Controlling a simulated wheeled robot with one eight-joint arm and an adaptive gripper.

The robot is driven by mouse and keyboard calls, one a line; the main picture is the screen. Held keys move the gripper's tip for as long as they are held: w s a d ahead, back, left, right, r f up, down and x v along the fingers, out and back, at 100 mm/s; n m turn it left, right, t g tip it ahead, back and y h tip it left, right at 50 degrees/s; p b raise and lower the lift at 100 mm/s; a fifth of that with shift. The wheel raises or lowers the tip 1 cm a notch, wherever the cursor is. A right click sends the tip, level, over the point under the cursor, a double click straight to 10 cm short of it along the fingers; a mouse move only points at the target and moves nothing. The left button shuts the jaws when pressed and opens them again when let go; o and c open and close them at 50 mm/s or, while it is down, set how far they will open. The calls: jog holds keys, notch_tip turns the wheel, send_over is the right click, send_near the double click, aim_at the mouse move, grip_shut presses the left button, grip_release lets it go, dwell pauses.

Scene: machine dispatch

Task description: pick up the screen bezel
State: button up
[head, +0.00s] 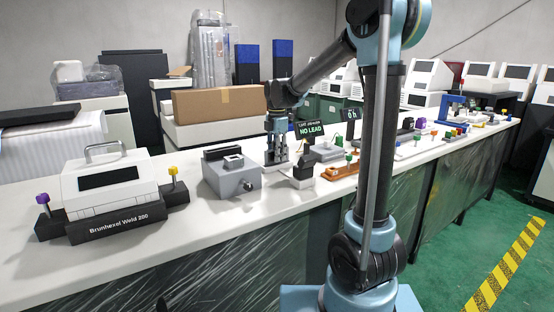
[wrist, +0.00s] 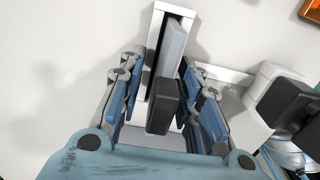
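My gripper (head: 277,158) is low over the white bench, pointing down. In the wrist view its two blue-grey fingers (wrist: 163,105) stand apart, one on each side of a narrow upright piece. This piece has a grey bar (wrist: 174,45) and a dark block (wrist: 163,105) at its near end. A white frame with a dark inside (wrist: 155,35) surrounds the bar. This may be the screen bezel, but I cannot tell for sure. Small gaps seem to show between the fingers and the piece. In the head view the fingers mostly hide it.
A grey box fixture (head: 232,178) stands left of my gripper, and a white machine labelled Brunhexel Weld 200 (head: 108,185) further left. A small dark and white device (head: 303,172) and an orange tray (head: 341,170) are close on the right. Bare bench (head: 215,220) lies in front.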

jog(key=shift+f, duration=0.55)
grip_shut()
jog(key=shift+r, duration=0.1)
